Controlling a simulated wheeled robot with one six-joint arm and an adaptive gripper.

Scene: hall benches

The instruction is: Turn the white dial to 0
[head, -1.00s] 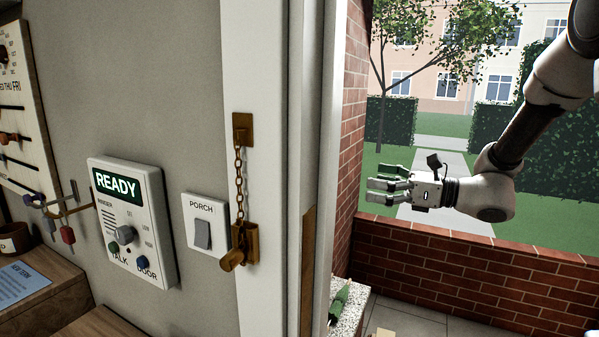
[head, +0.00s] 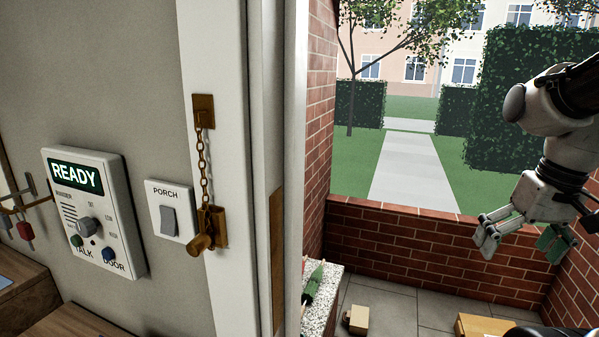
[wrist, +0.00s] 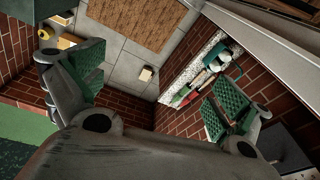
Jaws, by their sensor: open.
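No dial that is plainly white with a 0 mark shows. In the head view a grey dial (head: 88,227) sits on the white intercom panel (head: 122,232) at the left, under a screen reading READY. Small words stand around the dial, too small to read surely. My gripper (head: 521,243) is at the right side of the head view, over the porch, pointing down, far from the panel. It is open and empty.
A porch switch (head: 169,221) is right of the panel. A brass chain and bolt (head: 205,228) hang on the white door frame (head: 268,100). Brick walls (head: 420,240) enclose the porch. A speckled ledge (head: 322,305) holds garden tools. Boxes (head: 357,320) lie on the floor.

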